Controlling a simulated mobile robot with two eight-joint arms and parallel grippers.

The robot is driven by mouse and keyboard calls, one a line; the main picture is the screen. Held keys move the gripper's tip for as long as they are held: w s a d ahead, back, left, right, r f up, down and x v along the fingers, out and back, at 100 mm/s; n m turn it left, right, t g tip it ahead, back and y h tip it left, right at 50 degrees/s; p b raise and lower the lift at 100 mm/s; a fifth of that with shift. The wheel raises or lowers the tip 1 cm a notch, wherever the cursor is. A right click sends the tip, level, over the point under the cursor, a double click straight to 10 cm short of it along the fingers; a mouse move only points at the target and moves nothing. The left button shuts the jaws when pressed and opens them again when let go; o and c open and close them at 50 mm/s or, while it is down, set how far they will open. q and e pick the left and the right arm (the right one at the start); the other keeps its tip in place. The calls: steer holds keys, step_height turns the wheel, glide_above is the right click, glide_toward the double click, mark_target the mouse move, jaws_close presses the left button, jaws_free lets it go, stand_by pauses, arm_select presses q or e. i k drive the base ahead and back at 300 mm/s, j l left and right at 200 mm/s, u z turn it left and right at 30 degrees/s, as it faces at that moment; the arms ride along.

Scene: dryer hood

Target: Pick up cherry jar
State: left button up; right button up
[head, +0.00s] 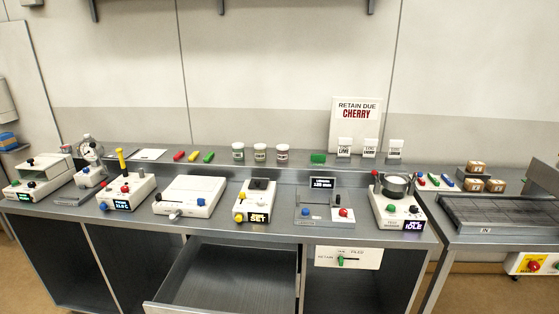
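Three small white-lidded jars stand in a row on the raised back shelf of the bench. The right one (282,153) has a reddish label and looks like the cherry jar, but its print is too small to read. The middle jar (260,153) and the left jar (238,152) stand beside it, apart and upright. A sign (356,123) behind the shelf reads "RETAIN DUE CHERRY". Neither of my grippers is in view.
Several instruments line the bench (370,236), including a white box with a yellow knob (256,201) in front of the jars. An open drawer (224,285) juts out below. A conveyor (500,213) stands right.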

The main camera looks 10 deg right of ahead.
mark_target(282, 149)
steer(key=i+l+u, duration=0.1)
steer(key=u, duration=0.25)
steer(key=l+u, duration=0.2)
steer(key=u, duration=0.2)
steer(key=i+l+u, duration=0.1)
steer(key=l+u, duration=0.6)
steer(key=l, duration=0.65)
steer(key=i, duration=0.05)
